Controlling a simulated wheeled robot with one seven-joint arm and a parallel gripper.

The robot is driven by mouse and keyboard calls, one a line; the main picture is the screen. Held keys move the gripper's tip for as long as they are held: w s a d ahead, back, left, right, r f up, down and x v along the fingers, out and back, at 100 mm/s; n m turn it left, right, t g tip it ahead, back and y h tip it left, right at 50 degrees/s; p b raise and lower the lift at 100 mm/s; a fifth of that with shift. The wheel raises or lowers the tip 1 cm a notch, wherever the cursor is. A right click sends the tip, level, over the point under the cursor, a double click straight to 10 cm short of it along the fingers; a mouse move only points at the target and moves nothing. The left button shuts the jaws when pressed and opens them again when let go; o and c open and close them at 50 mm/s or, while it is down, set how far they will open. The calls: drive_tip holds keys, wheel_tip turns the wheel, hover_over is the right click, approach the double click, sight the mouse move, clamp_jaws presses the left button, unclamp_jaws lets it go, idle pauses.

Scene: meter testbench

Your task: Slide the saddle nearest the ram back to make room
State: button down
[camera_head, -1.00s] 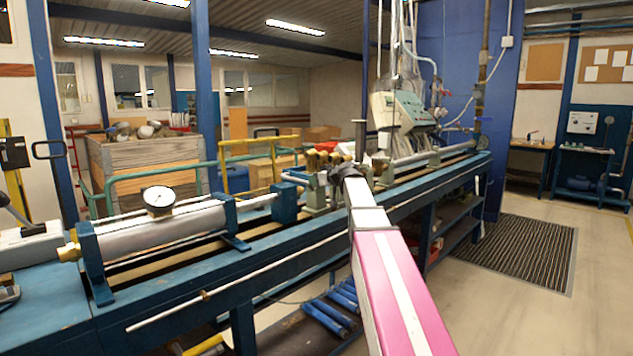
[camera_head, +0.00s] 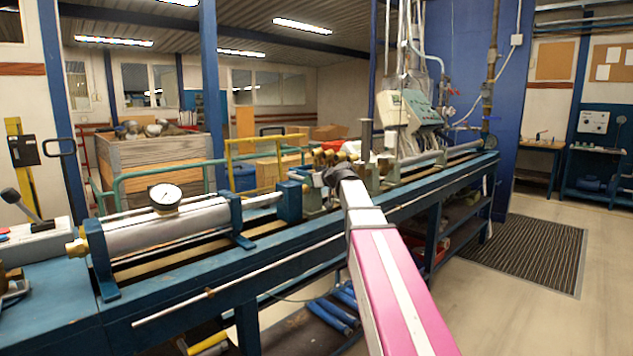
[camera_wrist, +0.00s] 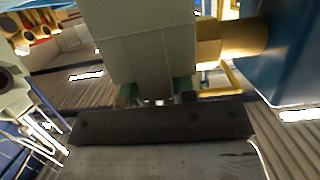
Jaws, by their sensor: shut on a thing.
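The ram is a silver cylinder (camera_head: 165,228) with a dial gauge, at the left of the blue bench in the head view. Its rod runs right to a blue block (camera_head: 289,201). The nearest saddle (camera_head: 317,197), grey-green, stands just right of that block and is partly hidden by my arm. My gripper (camera_head: 334,176) is at the saddle's top. In the wrist view the saddle (camera_wrist: 140,45) fills the upper middle, against the dark jaw, and my gripper (camera_wrist: 160,120) is shut on it. A brass piece (camera_wrist: 222,40) sits between the saddle and the blue block (camera_wrist: 288,55).
Several brass fittings (camera_head: 327,156) stand behind my gripper. A grey control box (camera_head: 410,112) stands over the bench's far end. A long thin rod (camera_head: 235,282) runs along the bench front. The floor right of the bench is clear, with a dark mat (camera_head: 535,252).

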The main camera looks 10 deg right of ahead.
drive_tip(key=shift+s+a, duration=0.25)
drive_tip(key=shift+a, duration=0.05)
drive_tip(key=c, duration=1.1)
unclamp_jaws()
drive_tip(key=shift+s+a, duration=0.1)
drive_tip(key=shift+o, duration=1.3)
drive_tip(key=v, duration=0.9)
drive_tip(key=shift+s+d+r, duration=0.3)
drive_tip(key=shift+s+d, duration=0.2)
drive_tip(key=shift+d, duration=0.25)
drive_tip(key=shift+d, duration=0.1)
